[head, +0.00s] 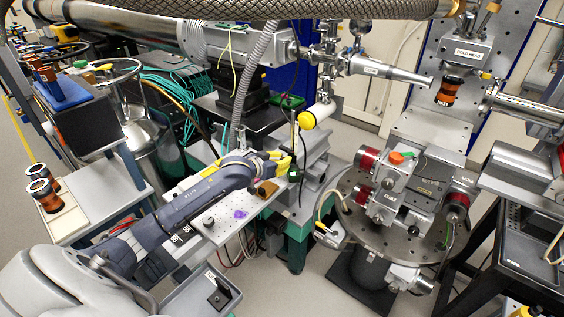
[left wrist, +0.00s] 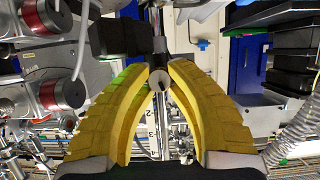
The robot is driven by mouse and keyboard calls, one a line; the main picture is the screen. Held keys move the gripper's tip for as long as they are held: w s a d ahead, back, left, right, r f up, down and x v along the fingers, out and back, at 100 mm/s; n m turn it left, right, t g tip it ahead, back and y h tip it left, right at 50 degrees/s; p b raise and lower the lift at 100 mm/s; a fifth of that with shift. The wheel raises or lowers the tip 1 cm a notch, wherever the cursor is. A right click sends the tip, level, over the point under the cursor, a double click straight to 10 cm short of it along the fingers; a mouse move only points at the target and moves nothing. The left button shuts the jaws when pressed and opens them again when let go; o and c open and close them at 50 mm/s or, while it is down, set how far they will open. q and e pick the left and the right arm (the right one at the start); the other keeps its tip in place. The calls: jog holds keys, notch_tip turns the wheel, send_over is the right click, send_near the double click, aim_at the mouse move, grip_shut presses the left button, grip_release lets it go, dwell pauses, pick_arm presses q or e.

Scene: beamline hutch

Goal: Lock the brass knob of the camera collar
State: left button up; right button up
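My left gripper (head: 289,163) reaches in from the left, its yellow fingers beside a thin upright post above the pegboard plate. In the left wrist view, the left gripper (left wrist: 161,70) has its fingertips drawn together on both sides of a small round knob (left wrist: 160,79), seen end-on. The knob looks grey-brown there, and its lock position cannot be read. A black box-shaped body (left wrist: 118,38), perhaps the camera, sits beside the post (left wrist: 158,20). The fingers hide most of the collar in the head view. My right gripper is in neither view.
The perforated plate (head: 217,222) below the left arm carries small parts, including a purple piece (head: 240,214). A yellow ball (head: 307,120) is just beyond the fingers. A round table (head: 375,230) with red-ringed units stands to the right.

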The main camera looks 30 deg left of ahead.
pick_arm(q)
jog(key=o, duration=0.6)
jog(key=v, duration=1.2)
